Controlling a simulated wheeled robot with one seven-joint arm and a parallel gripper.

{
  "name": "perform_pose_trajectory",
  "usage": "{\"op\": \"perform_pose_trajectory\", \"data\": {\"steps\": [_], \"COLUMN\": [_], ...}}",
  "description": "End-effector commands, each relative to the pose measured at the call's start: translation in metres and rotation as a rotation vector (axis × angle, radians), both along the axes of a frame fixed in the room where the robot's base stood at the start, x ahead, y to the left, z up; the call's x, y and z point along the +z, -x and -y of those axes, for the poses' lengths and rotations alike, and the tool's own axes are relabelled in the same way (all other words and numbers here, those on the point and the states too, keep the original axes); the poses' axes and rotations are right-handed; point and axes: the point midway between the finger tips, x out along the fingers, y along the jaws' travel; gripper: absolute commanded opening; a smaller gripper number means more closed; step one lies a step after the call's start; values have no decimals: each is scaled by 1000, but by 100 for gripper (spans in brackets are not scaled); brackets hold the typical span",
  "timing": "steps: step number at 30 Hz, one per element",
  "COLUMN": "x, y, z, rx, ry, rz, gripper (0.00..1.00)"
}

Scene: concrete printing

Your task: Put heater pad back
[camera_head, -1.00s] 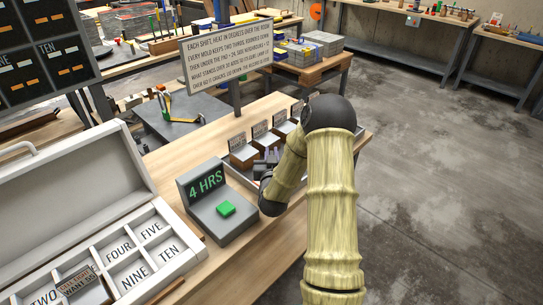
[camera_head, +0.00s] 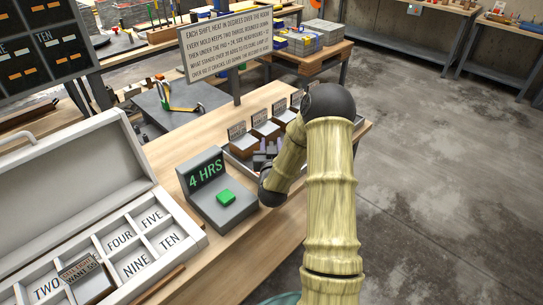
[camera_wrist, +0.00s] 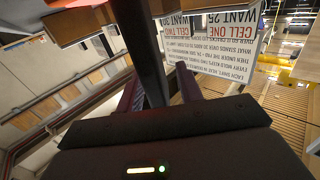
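No piece is clearly recognisable as a heater pad. A white open case (camera_head: 200,240) stands at left in the head view, with numbered compartments. A block with a card reading "CELL EIGHT" (camera_head: 82,278) sits tilted in one of them. My gripper (camera_head: 266,152) is over the right part of the bench, by the tray of carded blocks, partly hidden by my arm. Cards reading "CELL ONE" (camera_wrist: 217,35) and "CELL TWO" hang upside down beyond the fingers.
A grey timer box reading "4 HRS" (camera_head: 215,195) with a green button stands between case and tray. Brown blocks with cards (camera_head: 267,127) line the tray. A sign on a post (camera_head: 228,45) rises behind the bench. The floor at right is clear.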

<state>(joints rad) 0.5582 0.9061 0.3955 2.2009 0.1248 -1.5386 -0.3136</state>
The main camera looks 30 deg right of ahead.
Motion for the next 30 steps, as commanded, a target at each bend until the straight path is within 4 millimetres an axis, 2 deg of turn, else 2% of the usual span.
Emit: {"op": "perform_pose_trajectory", "data": {"steps": [18,30], "x": [1,0], "y": [84,106], "z": [-40,-50], "rx": [2,1], "ry": [-1,0], "rz": [-5,-3], "gripper": [36,36]}}
